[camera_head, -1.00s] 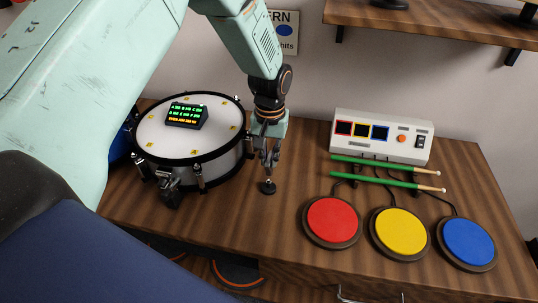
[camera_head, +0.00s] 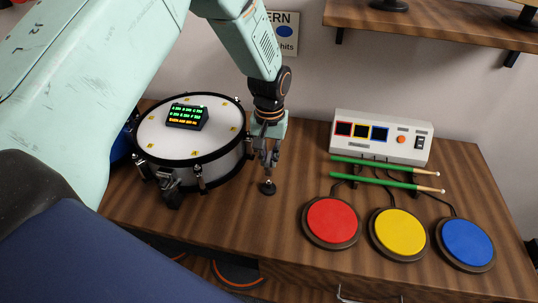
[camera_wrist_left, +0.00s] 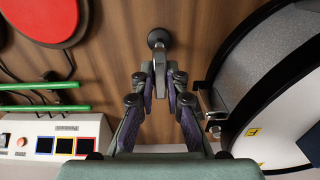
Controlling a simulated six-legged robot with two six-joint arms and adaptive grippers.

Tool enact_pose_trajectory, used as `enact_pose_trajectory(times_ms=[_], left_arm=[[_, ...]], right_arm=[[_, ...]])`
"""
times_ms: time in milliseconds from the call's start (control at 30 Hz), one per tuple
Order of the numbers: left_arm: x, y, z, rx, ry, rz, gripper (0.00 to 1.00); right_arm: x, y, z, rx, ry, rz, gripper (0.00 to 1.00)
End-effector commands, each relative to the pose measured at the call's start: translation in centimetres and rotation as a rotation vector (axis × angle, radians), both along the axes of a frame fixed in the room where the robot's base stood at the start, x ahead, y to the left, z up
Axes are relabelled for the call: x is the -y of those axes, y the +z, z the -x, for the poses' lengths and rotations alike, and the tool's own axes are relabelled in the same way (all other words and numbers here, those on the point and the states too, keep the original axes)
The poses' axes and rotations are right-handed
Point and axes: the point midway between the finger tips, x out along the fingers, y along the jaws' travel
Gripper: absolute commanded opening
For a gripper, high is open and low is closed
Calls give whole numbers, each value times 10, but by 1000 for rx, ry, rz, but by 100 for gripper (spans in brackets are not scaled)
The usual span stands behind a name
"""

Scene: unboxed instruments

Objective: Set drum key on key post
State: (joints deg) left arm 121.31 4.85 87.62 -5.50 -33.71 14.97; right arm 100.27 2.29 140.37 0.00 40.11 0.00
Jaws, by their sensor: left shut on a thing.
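My left gripper (camera_head: 268,162) points down beside the drum, its fingers shut on the drum key, a small grey metal piece. In the left wrist view the key (camera_wrist_left: 160,80) lies between the fingertips (camera_wrist_left: 160,72). The key post (camera_head: 267,187) stands on the table right below the gripper, with a dark round base. The post also shows in the left wrist view (camera_wrist_left: 158,40), just beyond the fingertips and lined up with the key. I cannot tell whether the key touches the post. My right gripper is not in view.
The snare drum (camera_head: 215,163), with a lit box (camera_head: 187,117) on top, stands close left of the gripper. Red (camera_head: 332,220), yellow (camera_head: 398,232) and blue (camera_head: 466,243) pads, green sticks (camera_head: 375,182) and a white console (camera_head: 380,137) lie to the right.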

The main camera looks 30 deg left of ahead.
Motion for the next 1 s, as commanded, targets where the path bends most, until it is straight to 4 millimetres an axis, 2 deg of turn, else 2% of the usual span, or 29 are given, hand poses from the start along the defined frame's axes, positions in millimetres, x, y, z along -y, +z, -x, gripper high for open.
enact_pose_trajectory(times_ms=[1000], left_arm=[[3, -1, 2, -1, 0, 0, 0]], right_arm=[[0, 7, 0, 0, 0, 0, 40]])
